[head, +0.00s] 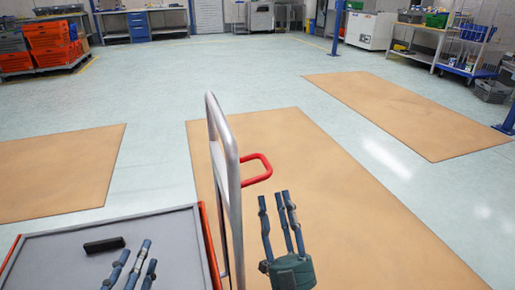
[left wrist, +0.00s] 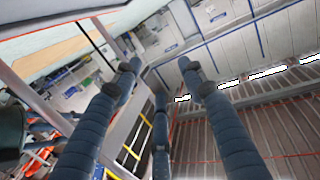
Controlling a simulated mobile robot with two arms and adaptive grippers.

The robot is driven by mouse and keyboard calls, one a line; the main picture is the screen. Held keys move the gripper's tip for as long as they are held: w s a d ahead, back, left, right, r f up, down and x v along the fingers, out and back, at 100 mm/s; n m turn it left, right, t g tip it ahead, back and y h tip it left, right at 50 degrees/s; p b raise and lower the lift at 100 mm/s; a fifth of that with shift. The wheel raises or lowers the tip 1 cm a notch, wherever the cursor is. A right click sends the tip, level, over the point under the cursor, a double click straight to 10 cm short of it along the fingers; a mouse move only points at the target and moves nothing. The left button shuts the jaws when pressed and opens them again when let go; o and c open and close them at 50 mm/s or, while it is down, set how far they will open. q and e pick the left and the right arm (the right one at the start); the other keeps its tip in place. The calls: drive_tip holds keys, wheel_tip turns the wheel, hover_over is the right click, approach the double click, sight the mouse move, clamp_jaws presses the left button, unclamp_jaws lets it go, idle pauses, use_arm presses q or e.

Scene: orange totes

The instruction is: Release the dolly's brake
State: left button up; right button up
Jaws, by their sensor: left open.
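The dolly's upright metal handle (head: 233,165) stands in the middle of the head view. A red loop-shaped lever (head: 265,172), which looks like the brake lever, sticks out to the right of the handle. My right gripper (head: 276,198) is to the right of the handle, below the red lever in the picture, with its fingers extended, apart and empty. My left gripper (head: 139,254) is left of the handle over a grey surface, open and empty. Its spread fingers also show in the left wrist view (left wrist: 160,75). The dolly's base is not clearly visible.
The grey surface (head: 165,245) has orange-red edges, and a black bar-shaped object (head: 104,245) lies on it. Tan floor mats (head: 320,200) and clear floor lie ahead. Orange totes (head: 48,38) are stacked far left. Benches and a blue-framed cart (head: 470,68) stand at the back.

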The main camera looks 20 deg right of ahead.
sight(268, 163)
drive_tip(key=x, duration=0.8)
drive_tip(key=shift+w+r, duration=0.15)
drive_tip(key=shift+r, duration=0.2)
use_arm(q)
drive_tip(key=shift+d+r+t+h, duration=0.15)
drive_tip(key=shift+r+t, duration=0.15)
drive_tip(key=shift+r, duration=0.4)
drive_tip(key=shift+d+r+t+h, duration=0.15)
drive_tip(key=shift+r+t, duration=0.15)
drive_tip(key=shift+r, duration=0.4)
use_arm(e)
drive_tip(key=shift+w+r, duration=0.4)
drive_tip(key=shift+w, duration=0.05)
drive_tip(key=shift+y, duration=0.3)
clamp_jaws()
